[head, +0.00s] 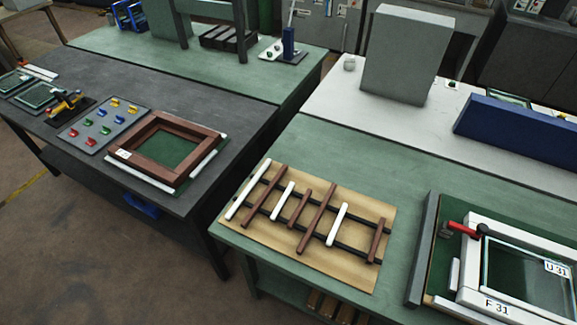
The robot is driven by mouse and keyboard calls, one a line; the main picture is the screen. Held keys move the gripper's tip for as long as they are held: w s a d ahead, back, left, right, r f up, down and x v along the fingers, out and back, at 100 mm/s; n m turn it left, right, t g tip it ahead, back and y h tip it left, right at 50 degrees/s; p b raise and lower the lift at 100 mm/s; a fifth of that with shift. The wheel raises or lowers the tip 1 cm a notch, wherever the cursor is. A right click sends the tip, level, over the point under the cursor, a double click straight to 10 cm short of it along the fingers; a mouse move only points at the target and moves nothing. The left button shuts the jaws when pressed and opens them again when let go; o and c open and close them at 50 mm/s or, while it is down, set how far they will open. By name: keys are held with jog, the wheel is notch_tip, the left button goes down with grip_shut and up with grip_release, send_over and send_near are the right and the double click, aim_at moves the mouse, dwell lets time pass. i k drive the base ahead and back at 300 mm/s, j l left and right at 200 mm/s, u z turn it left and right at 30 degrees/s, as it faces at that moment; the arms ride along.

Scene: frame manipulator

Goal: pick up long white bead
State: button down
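A long white bead (248,190) lies at the left end of a light wooden board (345,274) on the green table. It rests across two dark rails (353,248) and is the longest white piece there. Two shorter white beads, one left of the middle (283,201) and one to the right (337,225), lie on the same rails. Brown beads lie between them, including a long one (264,195) just right of the long white bead, apart from it. My gripper is not in view.
A brown frame (142,168) and a grey board of coloured clips (88,133) lie on the dark table to the left. A white frame (467,277) with a red-handled tool (461,230) is at right. A gap separates the two tables.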

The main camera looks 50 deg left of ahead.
aim_at(233, 210)
jog(key=u, duration=2.4)
jog(key=i+j+z, duration=0.8)
